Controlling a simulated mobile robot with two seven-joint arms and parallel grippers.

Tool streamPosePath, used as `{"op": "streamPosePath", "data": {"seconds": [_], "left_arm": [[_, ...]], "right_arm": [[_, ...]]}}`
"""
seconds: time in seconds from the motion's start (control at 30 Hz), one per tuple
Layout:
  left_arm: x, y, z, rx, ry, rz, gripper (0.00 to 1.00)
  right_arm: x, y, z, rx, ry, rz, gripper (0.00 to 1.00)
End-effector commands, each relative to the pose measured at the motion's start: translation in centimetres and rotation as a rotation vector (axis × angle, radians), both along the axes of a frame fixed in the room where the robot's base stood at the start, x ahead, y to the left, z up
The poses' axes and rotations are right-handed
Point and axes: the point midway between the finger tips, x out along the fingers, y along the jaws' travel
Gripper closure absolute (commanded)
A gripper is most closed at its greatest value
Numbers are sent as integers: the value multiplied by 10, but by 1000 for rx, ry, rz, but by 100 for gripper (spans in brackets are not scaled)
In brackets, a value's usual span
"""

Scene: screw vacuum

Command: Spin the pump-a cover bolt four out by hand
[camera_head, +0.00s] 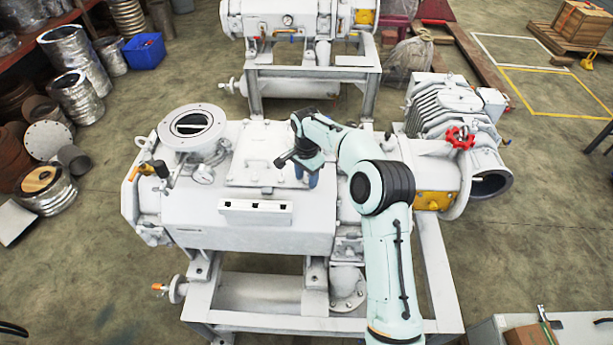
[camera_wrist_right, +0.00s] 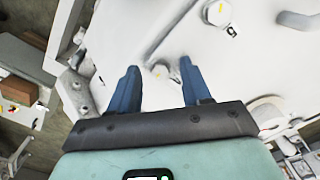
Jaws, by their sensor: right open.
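A white vacuum pump (camera_head: 262,232) stands in front of me, with a square cover plate (camera_head: 255,150) on its top. My right gripper (camera_head: 311,179) is over the pump top at the right edge of the cover plate. In the right wrist view its two blue fingers (camera_wrist_right: 158,68) are apart, with nothing held between them. I cannot read which bolt is number four. My left gripper is not in view.
A round flanged port (camera_head: 190,128) rises left of the cover plate. A ribbed unit with a red handwheel (camera_head: 460,137) stands to the right. A second white pump (camera_head: 305,70) is behind. A blue bin (camera_head: 145,52) and metal cylinders are at the far left.

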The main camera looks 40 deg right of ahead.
Motion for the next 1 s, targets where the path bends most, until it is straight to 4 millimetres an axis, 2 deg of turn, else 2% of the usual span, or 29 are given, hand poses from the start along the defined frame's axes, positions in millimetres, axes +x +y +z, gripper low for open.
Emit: {"op": "streamPosePath", "data": {"seconds": [0.17, 0.27, 0.3, 0.33, 0.7, 1.0], "left_arm": [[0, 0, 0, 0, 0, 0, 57], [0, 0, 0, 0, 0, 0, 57], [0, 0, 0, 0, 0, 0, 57], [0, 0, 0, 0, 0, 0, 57], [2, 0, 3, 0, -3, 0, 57], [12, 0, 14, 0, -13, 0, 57]], "right_arm": [[0, 0, 0, 0, 0, 0, 52], [0, 0, 0, 0, 0, 0, 81], [0, 0, 0, 0, 0, 0, 94], [0, 0, 0, 0, 0, 0, 100], [0, 0, 1, -1, -1, 38, 100], [0, 0, 2, -1, 0, 225, 100]]}}
